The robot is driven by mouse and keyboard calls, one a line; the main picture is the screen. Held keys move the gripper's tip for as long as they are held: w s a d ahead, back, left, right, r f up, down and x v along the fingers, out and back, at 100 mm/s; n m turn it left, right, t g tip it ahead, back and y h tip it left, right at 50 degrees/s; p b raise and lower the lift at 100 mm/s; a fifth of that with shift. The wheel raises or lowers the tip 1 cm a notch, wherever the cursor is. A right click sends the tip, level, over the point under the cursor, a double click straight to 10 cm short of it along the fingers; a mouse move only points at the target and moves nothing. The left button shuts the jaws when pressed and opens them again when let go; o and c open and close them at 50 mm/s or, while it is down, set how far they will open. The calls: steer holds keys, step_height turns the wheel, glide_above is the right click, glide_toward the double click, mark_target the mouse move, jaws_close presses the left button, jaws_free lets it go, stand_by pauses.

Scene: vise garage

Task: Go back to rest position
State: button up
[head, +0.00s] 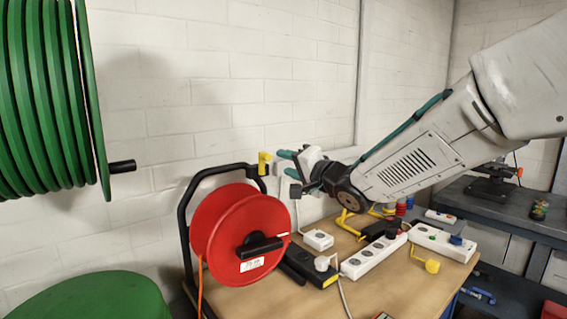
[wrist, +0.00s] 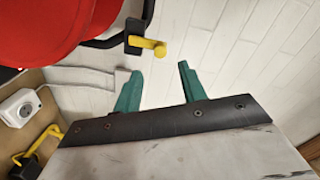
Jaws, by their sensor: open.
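My gripper (head: 286,163) is in the air above the wooden workbench (head: 375,289), reaching left from my arm at the right of the head view. Its two teal fingers are apart, with nothing visible between them. In the wrist view, the open gripper (wrist: 160,72) points toward the white brick wall. A yellow plug or hook (head: 264,163) on the black frame of the red cable reel is just left of the fingertips in the head view. It also shows in the wrist view (wrist: 148,46), apart from the fingers.
The red cable reel (head: 215,225) stands on the bench's left side. White power strips (head: 374,256), a white socket box (head: 318,240) and yellow-plugged cables lie on the bench. A green hose reel (head: 45,95) is at the upper left. A dark shelf (head: 480,203) stands at right.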

steer(key=d+f+n+g+h, duration=0.2)
steer(key=d+f+h, duration=0.4)
steer(key=f, duration=0.3)
steer(key=s+d+f+n+g+h, duration=0.1)
steer(key=s+d+f+g+h, duration=0.3)
steer(key=s+d, duration=0.35)
steer(key=s+d+n+g, duration=0.1)
steer(key=s+g, duration=0.3)
steer(key=s, duration=1.2)
steer(key=s+d+n+g, duration=0.2)
steer(key=s+d+g, duration=0.1)
steer(key=s, duration=1.4)
steer(key=shift+s+d+g, duration=0.3)
steer(key=shift+d+g, duration=0.1)
steer(key=shift+d, duration=0.35)
